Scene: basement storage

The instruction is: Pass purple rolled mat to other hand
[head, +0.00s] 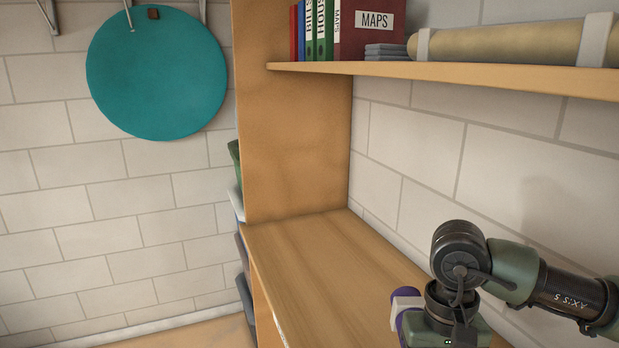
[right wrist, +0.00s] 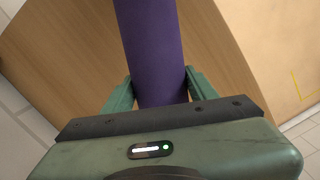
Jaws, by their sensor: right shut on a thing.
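The purple rolled mat (right wrist: 150,40) runs up the middle of the right wrist view, between the two green fingers of my right gripper (right wrist: 158,77). The gripper is shut on it. In the head view only a small purple part of the mat (head: 400,323) shows at the bottom right, beside my right wrist, with a whitish piece against it. The rest of the mat is hidden or out of frame there. The right fingers are hidden in the head view. My left gripper is in neither view.
A wooden shelf board (head: 330,268) lies beside and beyond my right arm, its top bare. An upper shelf (head: 470,76) holds binders (head: 320,30), a maps box (head: 370,30) and a tan roll (head: 500,42). A teal disc (head: 157,75) hangs on the left wall.

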